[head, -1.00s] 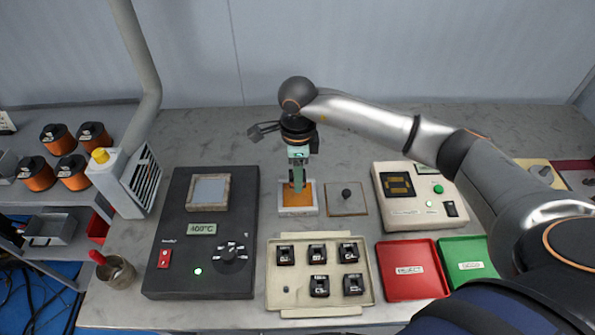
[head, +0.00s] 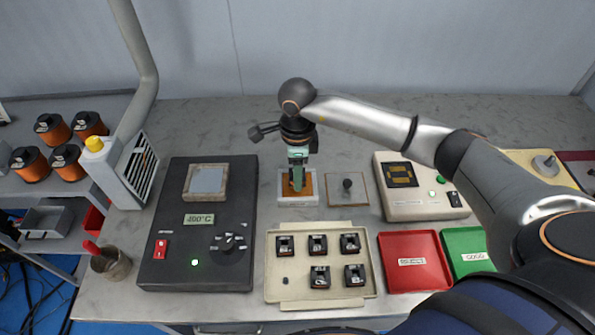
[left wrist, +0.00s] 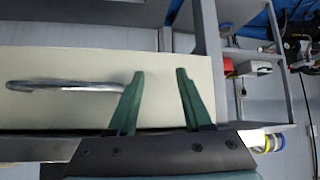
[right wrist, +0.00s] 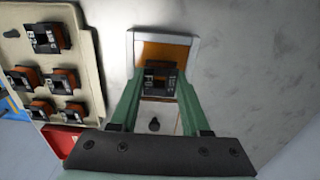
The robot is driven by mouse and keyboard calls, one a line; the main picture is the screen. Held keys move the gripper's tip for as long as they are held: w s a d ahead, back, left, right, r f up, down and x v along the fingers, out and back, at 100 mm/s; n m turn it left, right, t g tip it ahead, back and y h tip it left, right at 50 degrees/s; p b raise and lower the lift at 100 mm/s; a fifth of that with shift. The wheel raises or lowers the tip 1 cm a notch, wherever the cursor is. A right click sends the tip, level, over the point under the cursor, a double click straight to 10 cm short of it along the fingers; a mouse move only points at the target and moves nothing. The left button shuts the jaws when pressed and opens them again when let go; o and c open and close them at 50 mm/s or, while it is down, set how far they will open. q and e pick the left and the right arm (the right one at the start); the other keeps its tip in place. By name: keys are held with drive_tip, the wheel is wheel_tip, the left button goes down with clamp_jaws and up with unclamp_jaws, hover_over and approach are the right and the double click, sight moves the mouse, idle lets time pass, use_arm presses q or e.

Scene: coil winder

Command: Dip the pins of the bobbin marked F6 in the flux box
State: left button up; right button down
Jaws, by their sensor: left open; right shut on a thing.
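My right gripper (head: 297,184) is shut on a small dark bobbin with an orange winding (right wrist: 160,78). The bobbin is over the flux box (head: 284,201), a white-rimmed box with an orange inside. In the right wrist view the flux box (right wrist: 193,42) surrounds the bobbin in the picture; I cannot tell whether its pins touch the flux. Its marking is not readable. The flux box lid (head: 358,201), a plate with a dark knob, lies right of the box. My left gripper (left wrist: 158,74) is open and empty, outside the head view.
A cream tray (head: 318,290) holds several bobbins, with one bare place at front left. A black solder pot unit (head: 175,215) stands left. A tester (head: 428,208), red bin (head: 412,277) and green bin (head: 468,240) are right. A cream panel with a handle (left wrist: 65,86) is near my left gripper.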

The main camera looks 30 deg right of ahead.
drive_tip(key=shift+f+b, duration=0.7)
drive_tip(key=shift+f, duration=0.1)
drive_tip(key=shift+r, duration=0.15)
idle(1.0)
drive_tip(key=shift+r+p, duration=1.9)
drive_tip(key=shift+r, duration=0.8)
